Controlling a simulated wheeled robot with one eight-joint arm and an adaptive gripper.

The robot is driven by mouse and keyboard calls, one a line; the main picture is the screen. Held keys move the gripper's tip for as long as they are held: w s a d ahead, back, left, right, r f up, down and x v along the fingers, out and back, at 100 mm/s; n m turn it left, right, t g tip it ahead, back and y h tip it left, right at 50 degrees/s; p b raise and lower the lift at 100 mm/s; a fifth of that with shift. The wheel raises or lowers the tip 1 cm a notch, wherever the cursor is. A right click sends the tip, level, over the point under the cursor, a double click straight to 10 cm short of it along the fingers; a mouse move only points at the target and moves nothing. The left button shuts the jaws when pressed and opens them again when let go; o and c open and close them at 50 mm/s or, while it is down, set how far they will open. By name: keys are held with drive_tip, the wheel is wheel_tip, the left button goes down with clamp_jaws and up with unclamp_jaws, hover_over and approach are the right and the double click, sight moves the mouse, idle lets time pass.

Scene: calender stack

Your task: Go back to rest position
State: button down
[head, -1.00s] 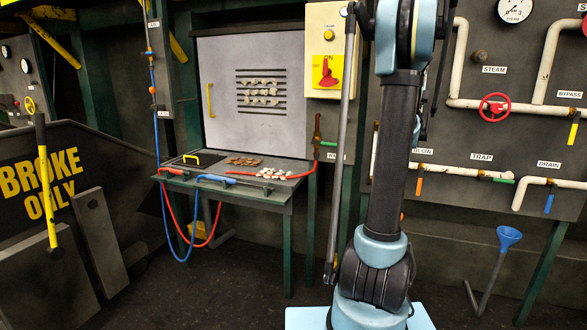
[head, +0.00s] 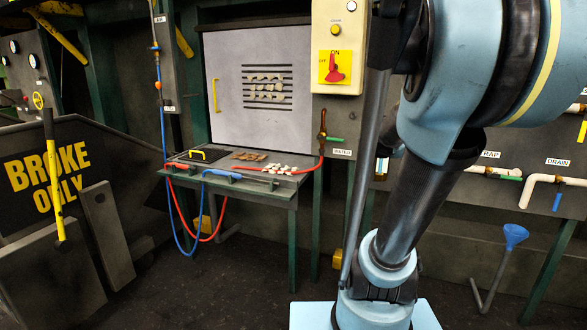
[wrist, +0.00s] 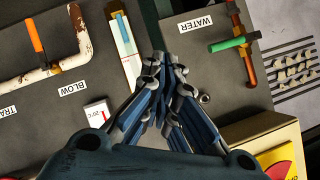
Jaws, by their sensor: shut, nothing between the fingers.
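My gripper (wrist: 165,80) shows in the wrist view with its fingers together and nothing between them. It points toward the grey pipe panel, between the "BLOW" label (wrist: 74,89) and the "WATER" label (wrist: 195,23). I cannot tell how far the fingertips are from the panel. In the head view my arm rises from its base on the right and bends toward the camera at the top right. The gripper itself is out of the head view.
A switch box (head: 337,52) with a red handle hangs near my arm; its corner shows in the wrist view (wrist: 262,140). A shelf (head: 250,186) with hoses and small pieces stands left of it. A blue funnel (head: 514,236) stands right. The floor (head: 245,275) ahead is clear.

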drive_tip(key=s+a+f+n+g, duration=0.2)
drive_tip(key=s+f, duration=0.4)
drive_tip(key=s, duration=0.3)
drive_tip(key=s+a+f+n+g+y, duration=0.1)
drive_tip(key=s+a+f+n+g, duration=0.2)
drive_tip(key=s+f, duration=0.4)
drive_tip(key=s+a+f+n+g+y, duration=0.1)
drive_tip(key=s+a+f+n+g, duration=0.2)
drive_tip(key=s, duration=1)
wheel_tip(320, 180, down, 4)
drive_tip(key=shift+r+n+g, duration=0.2)
drive_tip(key=shift+n+g, duration=0.2)
drive_tip(key=shift+g, duration=0.7)
drive_tip(key=shift+w+f, duration=0.2)
drive_tip(key=shift+w, duration=0.2)
